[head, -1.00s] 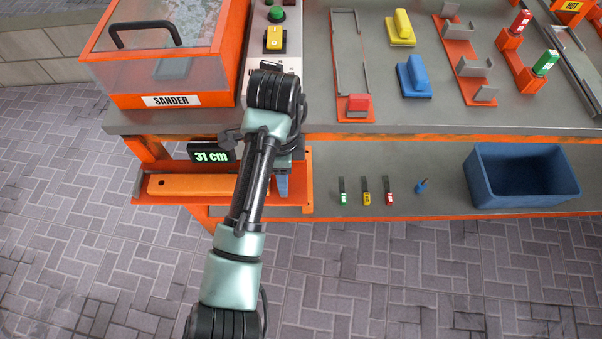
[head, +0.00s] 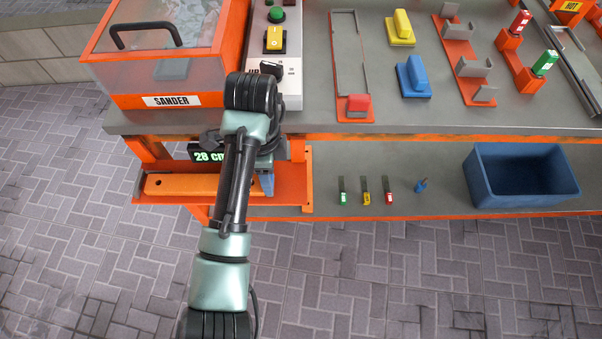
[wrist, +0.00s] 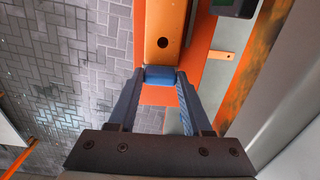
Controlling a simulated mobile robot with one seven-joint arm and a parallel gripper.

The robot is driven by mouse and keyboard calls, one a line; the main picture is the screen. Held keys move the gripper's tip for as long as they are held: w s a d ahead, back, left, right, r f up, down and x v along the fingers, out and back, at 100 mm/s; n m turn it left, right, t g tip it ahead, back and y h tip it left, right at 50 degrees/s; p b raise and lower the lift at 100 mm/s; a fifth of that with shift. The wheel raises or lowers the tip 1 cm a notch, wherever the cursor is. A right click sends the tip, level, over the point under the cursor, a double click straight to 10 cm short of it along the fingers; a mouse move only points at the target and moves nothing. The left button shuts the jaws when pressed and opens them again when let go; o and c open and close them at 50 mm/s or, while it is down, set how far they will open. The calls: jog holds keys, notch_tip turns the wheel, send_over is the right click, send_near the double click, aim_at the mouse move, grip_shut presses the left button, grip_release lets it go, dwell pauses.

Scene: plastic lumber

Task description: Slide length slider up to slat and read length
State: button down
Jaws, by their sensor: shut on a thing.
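The orange slat (head: 180,185) lies on the orange measuring rack at the front left of the bench; its holed end shows in the wrist view (wrist: 165,30). The blue slider block (wrist: 160,75) sits right at that end; I cannot tell whether they touch. My gripper (wrist: 161,78) is shut on the slider, one finger on each side. In the head view my arm hides the slider and most of the gripper. The length display (head: 205,152) reads 28 cm, its right edge covered by my arm.
The sander box (head: 165,100) and a panel with green and yellow buttons (head: 276,40) stand above the rack. Several small tools and a blue bin (head: 480,185) are on the lower shelf to the right. Open paved floor lies in front.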

jog(key=shift+a+f, duration=0.1)
jog(key=shift+a, duration=0.8)
jog(key=shift+c, duration=0.9)
grip_release()
notch_tip(320, 180, up, 7)
jog(key=p, duration=0.7)
jog(key=shift+p, duration=0.3)
